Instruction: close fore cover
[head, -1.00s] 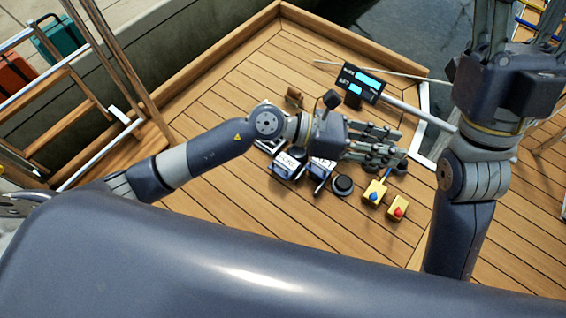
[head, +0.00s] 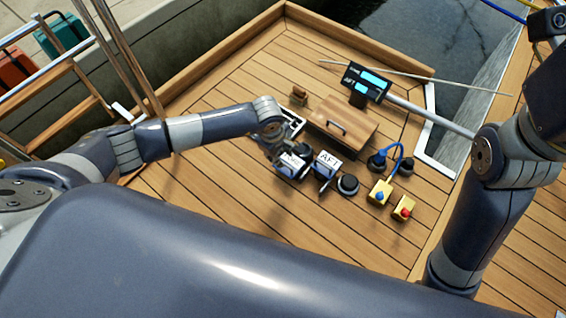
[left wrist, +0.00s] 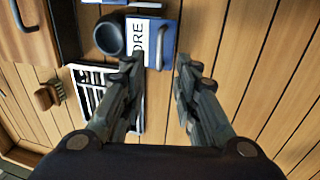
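The fore cover is a blue piece with a white label reading FORE; it shows in the left wrist view (left wrist: 154,42) with a pale handle along its right side. In the head view the fore cover (head: 290,166) is partly hidden by my left gripper (head: 280,146). In the left wrist view my left gripper (left wrist: 156,72) is open and empty, its fingers apart, with the cover between and beyond the tips. I cannot tell whether they touch it. A black round fitting (left wrist: 108,35) sits beside the cover. My right gripper is out of view.
An AFT-labelled cover (head: 326,164) stands close by the fore one. Also nearby are a black round knob (head: 348,185), a wooden hatch (head: 342,122), a display (head: 365,82) and yellow switch boxes (head: 381,192). Deck towards the lower middle is clear.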

